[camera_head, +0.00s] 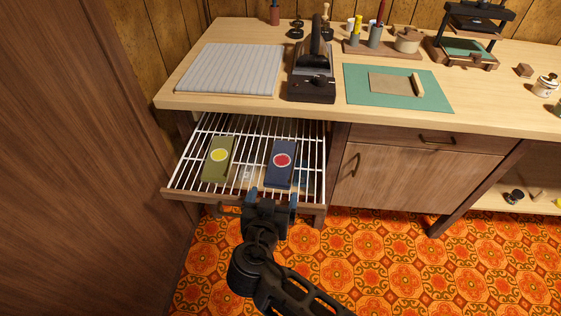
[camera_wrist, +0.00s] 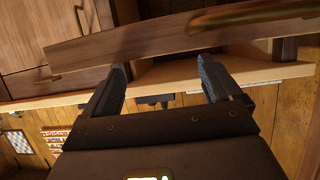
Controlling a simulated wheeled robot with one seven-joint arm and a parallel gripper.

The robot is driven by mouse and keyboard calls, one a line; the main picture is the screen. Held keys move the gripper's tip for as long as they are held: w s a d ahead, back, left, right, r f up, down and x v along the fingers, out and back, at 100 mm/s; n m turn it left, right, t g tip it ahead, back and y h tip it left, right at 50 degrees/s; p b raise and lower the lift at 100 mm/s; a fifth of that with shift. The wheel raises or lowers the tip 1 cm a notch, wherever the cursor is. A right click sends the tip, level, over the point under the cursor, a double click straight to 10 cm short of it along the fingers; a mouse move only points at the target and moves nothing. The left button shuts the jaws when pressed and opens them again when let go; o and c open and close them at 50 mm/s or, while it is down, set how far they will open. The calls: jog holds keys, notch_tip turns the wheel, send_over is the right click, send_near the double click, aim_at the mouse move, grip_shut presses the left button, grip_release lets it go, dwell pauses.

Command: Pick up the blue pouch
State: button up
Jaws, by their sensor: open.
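The blue pouch (camera_head: 281,165), dark blue with a red round badge, lies on the white wire rack of the pulled-out drawer (camera_head: 187,193). An olive pouch (camera_head: 219,160) with a yellow badge lies to its left on the same rack. My gripper (camera_head: 273,196) is open and empty, at the drawer's front edge just below the blue pouch in the head view. The wrist view shows the two fingers (camera_wrist: 163,83) apart with nothing between them. It shows the wooden drawer front (camera_wrist: 130,48) and its brass handle (camera_wrist: 250,15), but neither pouch.
The wooden worktop (camera_head: 330,117) overhangs the back of the drawer. On it are a grey ribbed pad (camera_head: 230,69), a black machine (camera_head: 312,72) and a green mat (camera_head: 435,97). A closed cabinet (camera_head: 400,175) stands right of the drawer, a brown wooden panel (camera_head: 75,160) left.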

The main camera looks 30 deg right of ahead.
aim_at(277, 182)
jog(key=x, duration=0.5)
jog(key=shift+w+d+f, duration=0.15)
jog(key=shift+w+f, duration=0.05)
jog(key=shift+w, duration=0.15)
jog(key=c, duration=0.8)
jog(key=shift+r, duration=0.1)
jog(key=shift+c, duration=0.2)
